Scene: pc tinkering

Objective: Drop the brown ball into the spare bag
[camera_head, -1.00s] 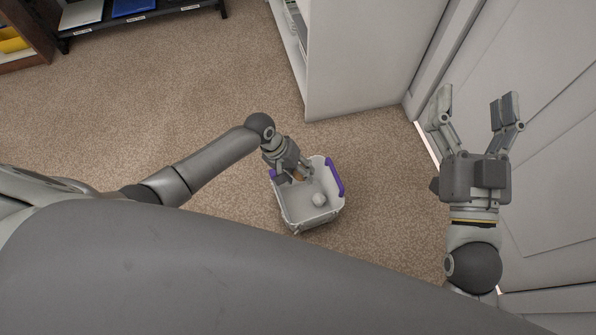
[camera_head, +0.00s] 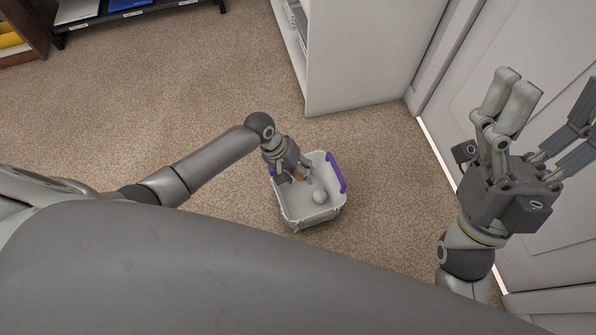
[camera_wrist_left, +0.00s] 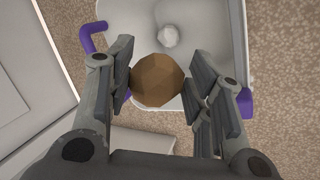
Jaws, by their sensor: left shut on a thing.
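The brown ball (camera_wrist_left: 157,80) is faceted and sits between the fingers of my left gripper (camera_wrist_left: 158,85), which is shut on it. In the head view my left gripper (camera_head: 291,174) is at the left part of a white container with purple handles (camera_head: 297,217), and the ball (camera_head: 299,176) barely shows there. The container also shows in the left wrist view (camera_wrist_left: 215,25), beyond the ball. A white ball (camera_head: 319,196) lies inside it. I cannot tell how high the brown ball is above the container's floor. My right gripper (camera_head: 545,105) is open and empty at the right.
A white cabinet (camera_head: 365,60) stands behind the container. A pale door or wall panel (camera_head: 560,45) is at the right, close to my right gripper. A dark shelf (camera_head: 140,12) is at the back left. The carpet (camera_head: 150,100) at left is clear.

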